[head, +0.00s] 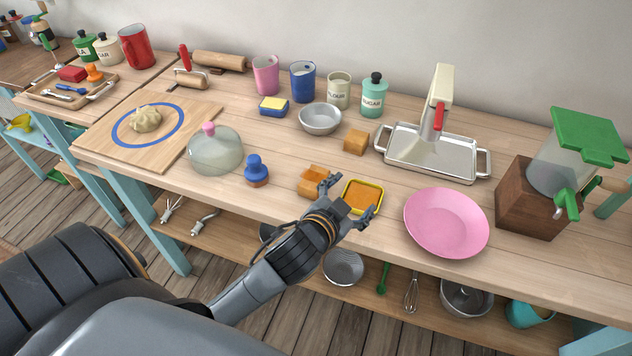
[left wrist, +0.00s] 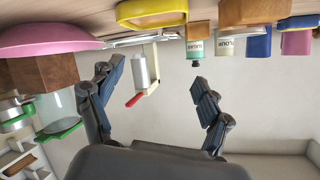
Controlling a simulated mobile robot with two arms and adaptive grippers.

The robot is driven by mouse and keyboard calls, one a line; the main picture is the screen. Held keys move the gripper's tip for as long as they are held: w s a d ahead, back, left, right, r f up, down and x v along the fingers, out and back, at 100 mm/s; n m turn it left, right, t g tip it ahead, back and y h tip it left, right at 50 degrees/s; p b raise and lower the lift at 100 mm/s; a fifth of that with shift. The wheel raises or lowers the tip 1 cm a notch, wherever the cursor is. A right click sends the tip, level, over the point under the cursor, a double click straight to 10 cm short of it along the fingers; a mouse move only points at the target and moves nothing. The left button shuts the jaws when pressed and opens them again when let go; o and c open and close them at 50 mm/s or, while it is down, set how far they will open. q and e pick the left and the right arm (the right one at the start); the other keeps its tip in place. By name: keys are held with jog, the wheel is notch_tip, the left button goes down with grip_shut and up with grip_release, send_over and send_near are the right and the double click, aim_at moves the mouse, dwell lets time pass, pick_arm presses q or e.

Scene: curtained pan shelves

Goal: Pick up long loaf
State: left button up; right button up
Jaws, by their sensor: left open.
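A brown loaf-like block (head: 312,176), which looks like the long loaf, lies on the wooden table near the front edge, partly hidden by my left gripper (head: 347,197). In the left wrist view, which is upside down, it shows as a brown block (left wrist: 255,11) at the top edge. My left gripper is open, its fingers spread over the table's front edge, with nothing seen between them. Its fingers also show in the left wrist view (left wrist: 156,75), apart from the block. A smaller brown block (head: 355,141) stands farther back. My right gripper is out of view.
A yellow-rimmed dish (head: 379,189) sits right beside the block and gripper. A pink plate (head: 446,221) is to the right, a blue-handled stamp (head: 257,170) and glass dome (head: 215,152) to the left. A grey bowl (head: 320,118) and metal tray (head: 460,165) are behind.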

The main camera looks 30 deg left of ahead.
pick_arm(q)
jog(key=w+d+r+m+t+h, duration=0.3)
jog(key=d+r+m+h, duration=0.2)
jog(key=r, duration=0.4)
jog(key=w+d+r+m+t+h, duration=0.3)
jog(key=d+r+m+h, duration=0.25)
jog(key=r, duration=0.25)
jog(key=s+d+r+m+g+h, duration=0.25)
jog(key=d+m+g+h, duration=0.45)
jog(key=m, duration=0.4)
jog(key=m+g+y, duration=0.9)
jog(key=g+y, duration=0.4)
jog(key=y, duration=0.4)
send_over(315, 175)
notch_tip(315, 175, down, 12)
notch_tip(315, 175, down, 8)
jog(key=shift+s+d+f+p, duration=0.1)
jog(key=shift+d+p, duration=0.05)
jog(key=shift+p, duration=0.85)
notch_tip(315, 175, down, 5)
jog(key=shift+r+p, duration=0.2)
jog(key=shift+p, duration=1)
jog(key=shift+f, duration=0.45)
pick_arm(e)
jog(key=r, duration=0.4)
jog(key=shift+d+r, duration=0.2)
